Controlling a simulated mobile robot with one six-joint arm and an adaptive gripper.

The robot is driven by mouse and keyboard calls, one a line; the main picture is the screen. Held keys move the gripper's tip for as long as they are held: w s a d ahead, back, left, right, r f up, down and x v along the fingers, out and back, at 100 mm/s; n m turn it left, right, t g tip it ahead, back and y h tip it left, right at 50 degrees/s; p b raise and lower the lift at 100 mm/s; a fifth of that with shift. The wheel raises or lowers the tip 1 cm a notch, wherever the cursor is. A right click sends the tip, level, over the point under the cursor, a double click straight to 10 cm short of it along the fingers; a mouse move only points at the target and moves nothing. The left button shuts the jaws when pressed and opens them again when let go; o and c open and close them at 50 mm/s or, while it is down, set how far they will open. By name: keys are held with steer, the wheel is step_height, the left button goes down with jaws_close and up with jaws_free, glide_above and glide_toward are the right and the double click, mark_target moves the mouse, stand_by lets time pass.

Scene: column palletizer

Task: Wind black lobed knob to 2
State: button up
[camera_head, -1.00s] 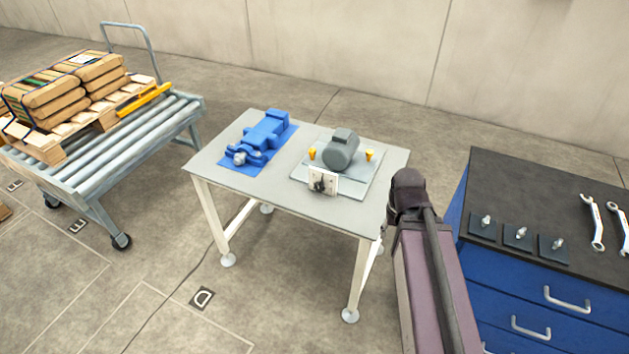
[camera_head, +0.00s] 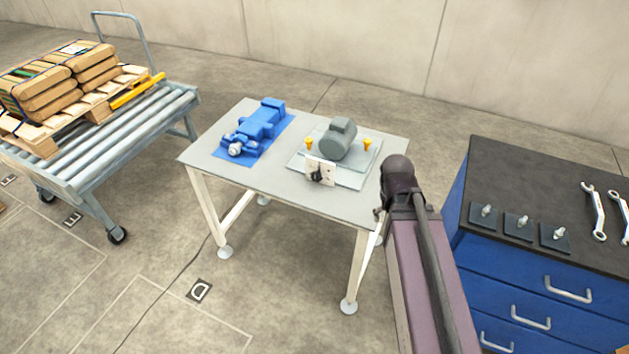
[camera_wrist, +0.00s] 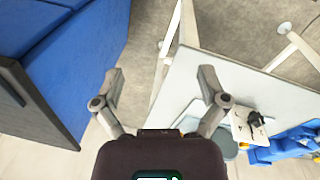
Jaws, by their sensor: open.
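The black lobed knob (camera_head: 316,174) sits on a white dial plate (camera_head: 327,171) at the front of the grey motor unit on the table. In the wrist view the knob (camera_wrist: 257,116) shows on its white plate (camera_wrist: 243,122), to the right of my gripper's right finger. The numbers on the plate are too small to read. My gripper (camera_wrist: 160,90) is open and empty, with its fingers spread wide above the gap between the table and the blue cabinet. In the head view my arm stands right of the table and the gripper's fingers cannot be made out.
The grey motor (camera_head: 337,139) with yellow fittings stands behind the plate. A blue vise-like device (camera_head: 262,126) lies left on the table (camera_head: 225,165). A blue cabinet (camera_head: 490,270) with wrenches (camera_head: 597,212) stands right. A roller cart (camera_head: 150,125) with sacks stands left.

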steer(key=w+a+f+t+h+b, duration=0.2)
steer(key=w+a+f+h+b, duration=0.1)
steer(key=w+a+f+b, duration=0.15)
steer(key=t+h+b, duration=0.3)
steer(key=t+b, duration=0.7)
steer(key=b, duration=0.2)
glide_toward(315, 178)
steer(key=v, duration=0.3)
steer(key=shift+r, duration=0.35)
steer(key=b+x, duration=0.1)
steer(key=x, duration=0.3)
steer(key=b+x, duration=0.2)
steer(key=x, duration=0.3)
steer(key=b+x, duration=0.1)
steer(key=x, duration=0.3)
steer(key=shift+w+d+f+b, duration=0.1)
steer(key=shift+w+f+b, duration=0.15)
steer(key=shift+f+b, duration=0.15)
steer(key=shift+c, duration=0.2)
steer(key=c, duration=1.1)
